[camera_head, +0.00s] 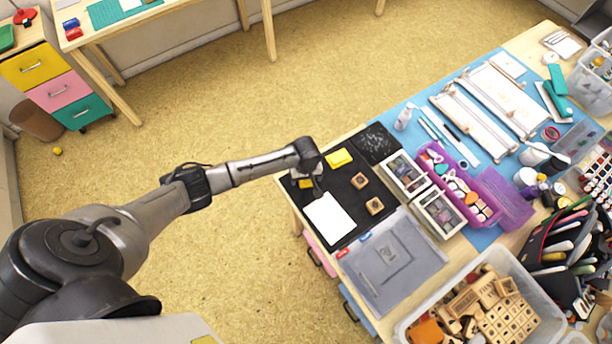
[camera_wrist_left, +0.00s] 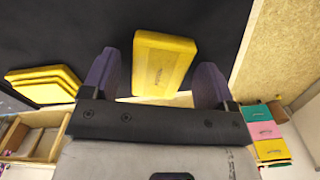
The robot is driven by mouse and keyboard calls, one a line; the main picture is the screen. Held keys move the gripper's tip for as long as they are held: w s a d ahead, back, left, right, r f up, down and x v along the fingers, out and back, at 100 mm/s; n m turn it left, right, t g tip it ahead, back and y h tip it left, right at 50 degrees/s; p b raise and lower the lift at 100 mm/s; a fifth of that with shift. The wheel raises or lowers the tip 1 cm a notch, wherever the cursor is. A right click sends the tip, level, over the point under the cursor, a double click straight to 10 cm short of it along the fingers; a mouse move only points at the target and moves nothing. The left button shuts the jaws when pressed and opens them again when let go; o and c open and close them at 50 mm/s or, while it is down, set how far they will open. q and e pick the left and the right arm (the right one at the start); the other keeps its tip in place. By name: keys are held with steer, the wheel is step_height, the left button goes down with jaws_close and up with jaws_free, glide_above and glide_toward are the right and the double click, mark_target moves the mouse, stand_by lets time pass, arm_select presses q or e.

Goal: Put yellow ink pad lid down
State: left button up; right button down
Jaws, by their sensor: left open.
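A yellow block with faint print (camera_wrist_left: 163,63), which looks like the ink pad lid, lies on the black mat (camera_wrist_left: 60,25) near its edge. In the head view it shows partly behind my gripper (camera_head: 305,184). My left gripper (camera_wrist_left: 158,80) is open, with one dark finger on each side of the lid and a visible gap on both sides. In the head view my left gripper (camera_head: 316,190) is low over the mat. A second yellow piece with stepped edges (camera_wrist_left: 45,84), likely the pad's other part, lies apart on the mat; it also shows in the head view (camera_head: 338,158).
A white sheet (camera_head: 329,219) lies just in front of the gripper on the mat. Two wooden stamps (camera_head: 374,205) are to the right. Open floor (camera_head: 200,120) is left of the table.

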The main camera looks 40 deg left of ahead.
arm_select(q)
step_height(320, 180, up, 11)
steer(key=p, duration=0.3)
steer(key=s+d+m+t+h, duration=0.2)
steer(key=s+d+m, duration=0.5)
steer(key=s+d, duration=0.45)
steer(key=s+a+r+m+y, duration=0.1)
steer(key=s+r+m, duration=0.1)
steer(key=s, duration=0.5)
steer(key=s+a+r+m+t, duration=0.1)
steer(key=s+a+r+m, duration=0.1)
steer(key=s, duration=0.5)
steer(key=shift+s+a+r+m+t+y, duration=0.3)
steer(key=shift+s+r+m+y, duration=0.1)
steer(key=shift+r+m, duration=0.5)
steer(key=shift+r, duration=0.1)
